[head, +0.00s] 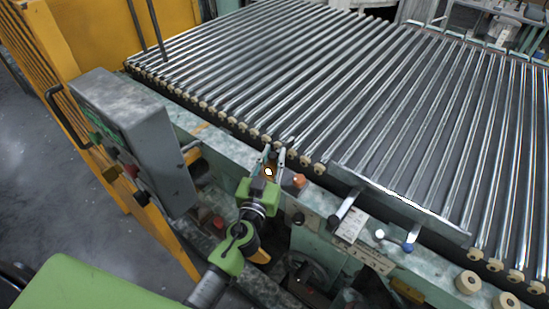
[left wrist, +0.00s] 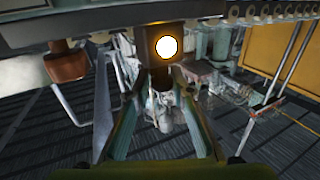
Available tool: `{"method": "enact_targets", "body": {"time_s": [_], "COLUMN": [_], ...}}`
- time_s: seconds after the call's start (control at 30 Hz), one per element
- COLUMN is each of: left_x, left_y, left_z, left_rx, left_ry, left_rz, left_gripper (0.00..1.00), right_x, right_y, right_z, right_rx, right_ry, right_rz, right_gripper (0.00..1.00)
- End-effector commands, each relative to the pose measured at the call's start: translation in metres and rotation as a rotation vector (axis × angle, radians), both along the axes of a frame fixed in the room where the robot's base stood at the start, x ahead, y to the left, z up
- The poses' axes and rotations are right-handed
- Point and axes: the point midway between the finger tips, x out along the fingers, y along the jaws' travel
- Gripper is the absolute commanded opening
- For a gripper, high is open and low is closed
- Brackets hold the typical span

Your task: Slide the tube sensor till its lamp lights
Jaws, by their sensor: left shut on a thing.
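The tube sensor (head: 269,173) is a small dark brown block at the near edge of the roller bed, between the fingers of my left gripper (head: 272,160). A round lamp on it glows white with an orange rim. In the left wrist view the sensor (left wrist: 151,58) sits at the fingertips (left wrist: 160,82), under a rail, with its bright lamp (left wrist: 166,47) facing the camera. The left gripper is shut on the sensor. The fingers partly hide its sides. My right gripper is in neither view.
The roller bed (head: 300,75) lies behind the sensor. An orange-brown knob (head: 299,181) stands just right of the gripper. Further right are black-handled and blue-knobbed levers (head: 410,245). A grey control box (head: 135,140) and yellow guard (head: 90,40) stand left.

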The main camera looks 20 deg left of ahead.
Motion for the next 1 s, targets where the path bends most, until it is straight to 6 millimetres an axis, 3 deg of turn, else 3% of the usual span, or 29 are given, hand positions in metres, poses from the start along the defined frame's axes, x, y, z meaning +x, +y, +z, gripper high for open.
{"method": "enact_targets", "body": {"time_s": [0.17, 0.2, 0.23, 0.67, 1.0], "left_x": [0.0, 0.0, 0.0, -0.006, -0.068], "left_y": [0.002, 0.002, 0.002, 0.001, -0.002], "left_z": [0.0, 0.0, 0.0, -0.001, -0.001], "left_rx": [0.0, 0.0, 0.0, -0.001, 0.002], "left_ry": [0.001, 0.001, 0.001, 0.002, 0.004], "left_rz": [0.006, 0.007, 0.006, 0.002, 0.002], "left_gripper": [0.0, 0.27, 0.34, 0.34, 0.34], "right_x": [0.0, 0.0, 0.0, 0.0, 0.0], "right_y": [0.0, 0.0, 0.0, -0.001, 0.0], "right_z": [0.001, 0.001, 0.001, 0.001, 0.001], "right_rx": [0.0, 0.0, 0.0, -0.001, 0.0], "right_ry": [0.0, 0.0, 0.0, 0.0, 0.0], "right_rz": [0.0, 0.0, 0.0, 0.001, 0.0], "right_gripper": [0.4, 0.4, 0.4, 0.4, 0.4]}}
